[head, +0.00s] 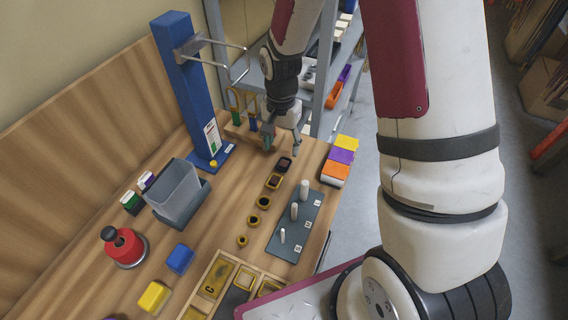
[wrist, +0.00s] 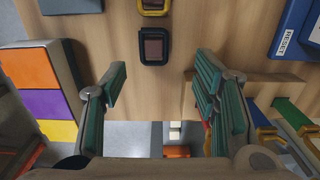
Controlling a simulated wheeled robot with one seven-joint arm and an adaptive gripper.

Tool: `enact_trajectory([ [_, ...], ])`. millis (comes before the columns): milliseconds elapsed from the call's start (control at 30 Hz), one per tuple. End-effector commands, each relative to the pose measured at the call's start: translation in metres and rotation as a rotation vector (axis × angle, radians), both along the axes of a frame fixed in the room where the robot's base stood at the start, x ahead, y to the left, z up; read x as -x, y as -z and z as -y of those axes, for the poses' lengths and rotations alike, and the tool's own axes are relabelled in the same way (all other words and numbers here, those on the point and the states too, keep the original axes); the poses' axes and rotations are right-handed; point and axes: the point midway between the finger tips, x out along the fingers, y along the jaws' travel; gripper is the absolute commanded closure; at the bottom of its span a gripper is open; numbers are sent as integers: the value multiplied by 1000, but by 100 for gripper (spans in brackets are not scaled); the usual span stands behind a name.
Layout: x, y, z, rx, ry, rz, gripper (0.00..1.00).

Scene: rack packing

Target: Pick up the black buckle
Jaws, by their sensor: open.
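The black buckle (head: 284,164) is a small rounded dark frame with a brown centre. It lies on the wooden table at the far end of a row of yellow ring-like pieces. In the wrist view the black buckle (wrist: 154,46) lies flat at upper middle, just below a yellow buckle (wrist: 153,6). My gripper (head: 281,148) hangs above the table's far part, close to the black buckle. In the wrist view my gripper (wrist: 160,85) is open, its green-padded fingers wide apart with nothing between them. The buckle shows beyond the fingertips.
A grey board with white pegs (head: 292,238) stands right of the row. Orange, purple and yellow blocks (head: 341,157) sit at the right edge. A blue post (head: 184,85) and hanging tools (head: 241,112) stand left of my gripper. The table's far edge is close by.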

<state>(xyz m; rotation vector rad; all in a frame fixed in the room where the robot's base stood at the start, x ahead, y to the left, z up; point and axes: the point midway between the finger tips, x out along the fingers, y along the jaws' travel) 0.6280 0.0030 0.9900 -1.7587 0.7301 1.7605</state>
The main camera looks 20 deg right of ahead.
Motion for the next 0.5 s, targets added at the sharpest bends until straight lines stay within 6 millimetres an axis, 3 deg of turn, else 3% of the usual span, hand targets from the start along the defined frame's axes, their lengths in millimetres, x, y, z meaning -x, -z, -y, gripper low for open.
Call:
enact_trajectory([
  [233, 3, 14, 2, 0, -1, -1, 45],
  [500, 7, 48, 6, 0, -1, -3, 45],
])
